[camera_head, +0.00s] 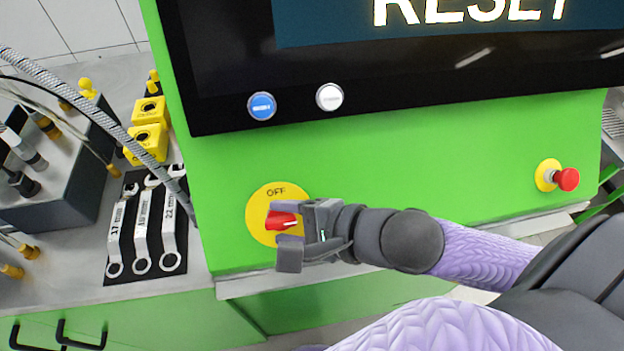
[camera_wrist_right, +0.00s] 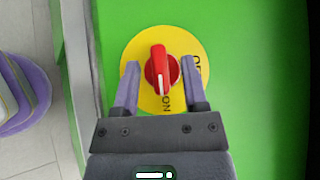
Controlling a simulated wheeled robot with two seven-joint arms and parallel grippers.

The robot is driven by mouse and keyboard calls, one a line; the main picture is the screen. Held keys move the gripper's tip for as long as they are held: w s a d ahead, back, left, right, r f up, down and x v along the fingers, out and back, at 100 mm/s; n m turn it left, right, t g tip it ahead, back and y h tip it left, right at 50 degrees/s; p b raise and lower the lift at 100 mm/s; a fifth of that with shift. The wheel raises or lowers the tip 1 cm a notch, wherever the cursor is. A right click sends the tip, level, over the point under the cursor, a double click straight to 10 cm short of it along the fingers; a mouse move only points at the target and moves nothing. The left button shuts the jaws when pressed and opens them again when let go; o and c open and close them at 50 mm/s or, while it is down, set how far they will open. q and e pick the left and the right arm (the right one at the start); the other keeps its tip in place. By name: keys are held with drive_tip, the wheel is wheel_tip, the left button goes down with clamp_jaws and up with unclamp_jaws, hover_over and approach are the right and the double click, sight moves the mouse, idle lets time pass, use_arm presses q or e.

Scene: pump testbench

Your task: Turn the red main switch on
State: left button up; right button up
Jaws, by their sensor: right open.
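The red main switch (camera_head: 281,221) sits on a round yellow plate (camera_head: 262,236) on the green panel front. "OFF" is readable at the plate's top in the head view. In the right wrist view the red switch (camera_wrist_right: 160,71) shows its knob with a white mark pointing toward the gripper side, and part of "ON" shows on the yellow plate (camera_wrist_right: 186,57). My right gripper (camera_head: 288,232) is open, its fingers on either side of the knob; it also shows in the right wrist view (camera_wrist_right: 162,90). I cannot tell whether the fingers touch the knob. My left gripper is not in view.
A blue button (camera_head: 262,106) and a white button (camera_head: 329,97) sit under the screen (camera_head: 400,60) reading "RESET". A red emergency button (camera_head: 566,179) is at the right. Wrenches (camera_head: 142,232) lie on a dark mat at the left, near yellow blocks (camera_head: 150,125).

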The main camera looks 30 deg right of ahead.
drive_tip(key=p+v, duration=0.6)
drive_tip(key=v, duration=0.4)
drive_tip(key=shift+p, duration=0.3)
drive_tip(key=shift+w, duration=0.1)
